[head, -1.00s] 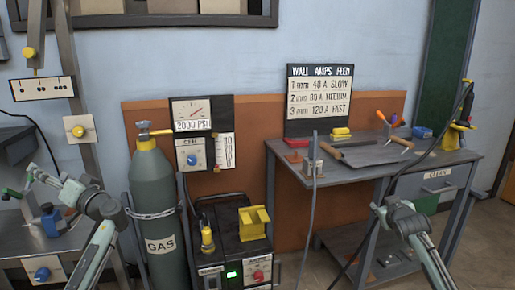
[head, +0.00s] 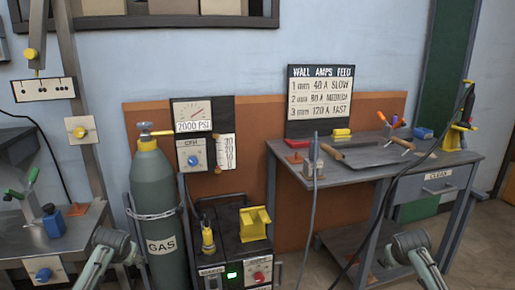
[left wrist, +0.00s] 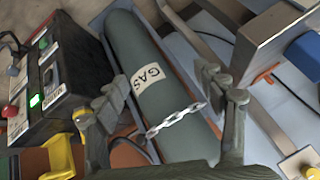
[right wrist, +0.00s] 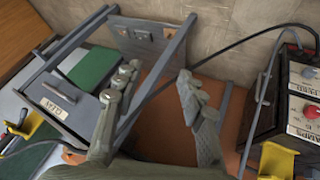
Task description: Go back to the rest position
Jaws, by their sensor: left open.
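My left gripper (left wrist: 165,88) is open and empty in the left wrist view, its two fingers apart in front of the grey-green gas cylinder (left wrist: 155,75) and its chain. I cannot tell the gap between fingers and cylinder. My right gripper (right wrist: 160,88) is open and empty in the right wrist view, with the lower shelf and floor area behind its fingers. In the head view only pale green and grey parts of my two arms show at the bottom left and bottom right. The gripper fingers cannot be made out there.
The gas cylinder (head: 156,205) stands chained at left centre, beside the welder box (head: 230,245) with a yellow holder (head: 255,222). A workbench (head: 365,165) with tools stands at right. A metal table (head: 30,235) with a blue clamp (head: 53,220) is at left.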

